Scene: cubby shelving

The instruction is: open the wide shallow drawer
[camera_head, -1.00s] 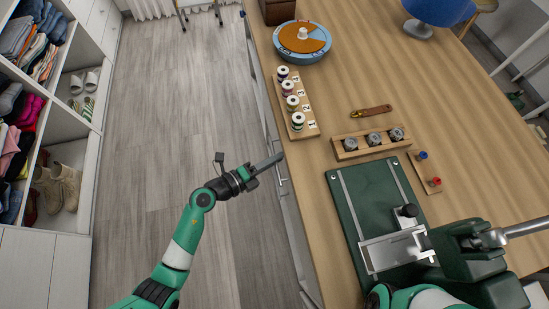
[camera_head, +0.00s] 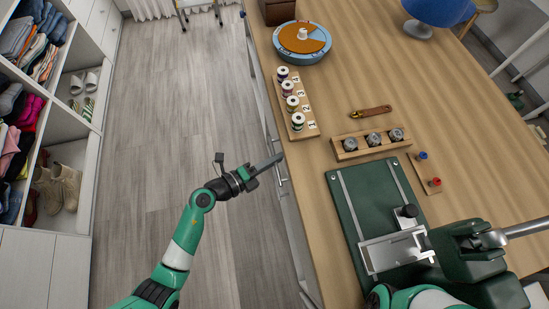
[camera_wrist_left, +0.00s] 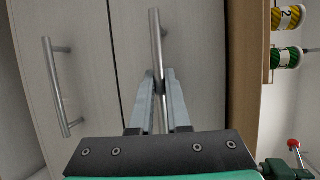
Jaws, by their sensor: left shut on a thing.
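My left gripper (camera_head: 276,160) is at the front of the workbench's cabinet, on the aisle side. In the left wrist view its two fingers (camera_wrist_left: 160,88) are shut on a vertical-looking metal bar handle (camera_wrist_left: 155,35). The handle is fixed to a pale grey front panel (camera_wrist_left: 195,60), just beside a dark gap between panels. The panel appears flush, with no visible opening. Whether it is the wide shallow drawer cannot be told from these views. My right gripper is not in view; only part of my right arm (camera_head: 412,299) shows at the bottom.
A second bar handle (camera_wrist_left: 60,90) sits on the neighbouring panel. The wooden worktop (camera_head: 340,95) carries a spool rack (camera_head: 309,126), a round dial (camera_head: 318,40) and a green machine (camera_head: 365,185). The grey floor (camera_head: 170,110) beside the cabinet is clear; shelving (camera_head: 95,45) stands left.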

